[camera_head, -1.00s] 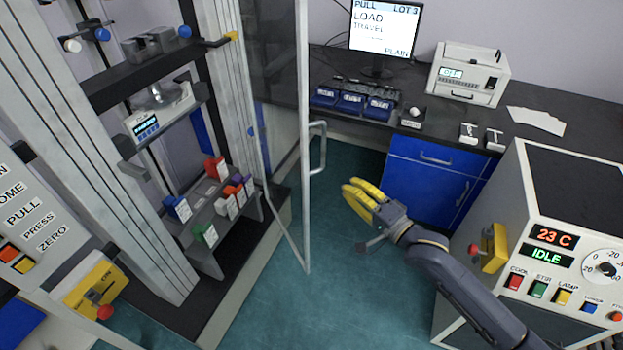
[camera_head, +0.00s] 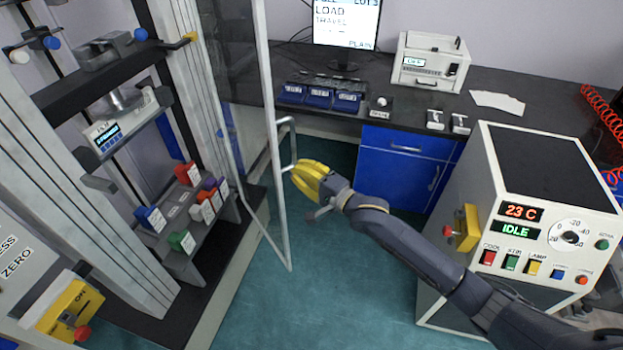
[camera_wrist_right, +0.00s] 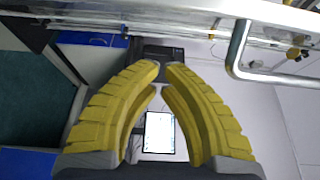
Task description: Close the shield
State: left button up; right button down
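The shield is a clear panel in a pale frame (camera_head: 275,150), standing swung out from the tall testing machine (camera_head: 165,130). Its bar handle (camera_head: 291,130) is on the outer side and also shows at the upper right in the right wrist view (camera_wrist_right: 236,55). My right gripper (camera_head: 300,174) is right beside the frame, at the handle's lower end; contact cannot be told. In the right wrist view, its yellow fingers (camera_wrist_right: 161,72) converge to nearly meeting tips with nothing held, and the handle lies outside them. My left gripper is out of view.
A rack with coloured blocks (camera_head: 188,220) sits inside the machine. A black bench (camera_head: 400,105) with a monitor (camera_head: 346,22) is behind. A white instrument cabinet (camera_head: 530,180) stands at the right. Green floor (camera_head: 290,310) is clear in front of the shield.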

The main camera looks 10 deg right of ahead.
jog(key=shift+s+a, duration=0.25)
jog(key=shift+a, duration=0.4)
jog(key=shift+s+a, duration=0.25)
jog(key=shift+a, duration=0.45)
jog(key=shift+s+a, duration=0.25)
jog(key=shift+a, duration=0.4)
